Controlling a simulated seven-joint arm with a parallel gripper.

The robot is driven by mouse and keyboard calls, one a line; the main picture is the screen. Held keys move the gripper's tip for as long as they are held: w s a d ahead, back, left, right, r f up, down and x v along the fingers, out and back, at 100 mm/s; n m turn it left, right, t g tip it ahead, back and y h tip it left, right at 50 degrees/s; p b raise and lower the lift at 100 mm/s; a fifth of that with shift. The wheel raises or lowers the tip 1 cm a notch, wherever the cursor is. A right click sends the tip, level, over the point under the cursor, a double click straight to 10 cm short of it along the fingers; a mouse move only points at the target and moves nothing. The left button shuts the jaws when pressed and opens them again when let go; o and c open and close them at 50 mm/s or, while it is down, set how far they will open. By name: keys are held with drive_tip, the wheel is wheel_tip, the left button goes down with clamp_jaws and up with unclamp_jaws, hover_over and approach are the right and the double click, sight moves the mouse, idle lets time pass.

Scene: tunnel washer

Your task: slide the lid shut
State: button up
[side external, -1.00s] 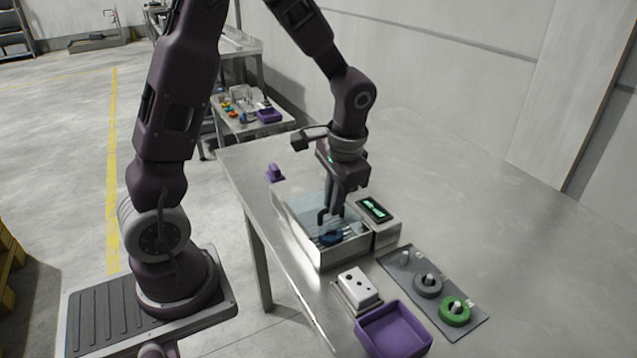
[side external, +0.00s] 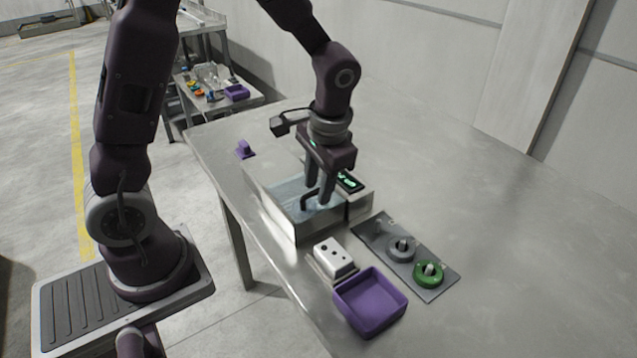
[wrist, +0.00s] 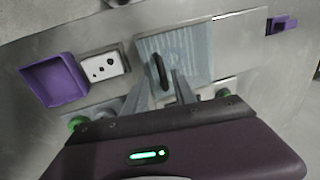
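The washer box (side external: 303,228) is a metal tank on the table. Its pale, see-through lid (wrist: 187,50) lies over the top and carries a dark, curved handle (side external: 306,203). In the wrist view the handle (wrist: 157,70) stands between the fingertips of my gripper (wrist: 160,78), with gaps on either side. My gripper (side external: 320,198) points down at the lid, its fingers apart around the handle. Whether one finger touches the handle is unclear. The blue ring in the tank is not discernible now.
A green display (side external: 349,181) sits beside the tank. In front are a white block with dark holes (side external: 334,257), a purple bin (side external: 371,300) and a grey plate (side external: 375,236) with grey and green rings on pegs. A purple piece (side external: 244,150) stands behind the tank. The table's right side is clear.

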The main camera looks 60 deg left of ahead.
wheel_tip(320, 180, up, 6)
drive_tip(key=d, duration=0.1)
drive_tip(key=s+d+r+t+h, duration=0.1)
drive_tip(key=s+r, duration=0.3)
drive_tip(key=s, duration=0.4)
drive_tip(key=s+d+r+t+h, duration=0.1)
drive_tip(key=s+r+t, duration=0.3)
drive_tip(key=s, duration=0.4)
drive_tip(key=shift+s+d+r+t, duration=0.3)
drive_tip(key=shift+d+r, duration=0.15)
drive_tip(key=shift+d, duration=0.35)
idle(0.9)
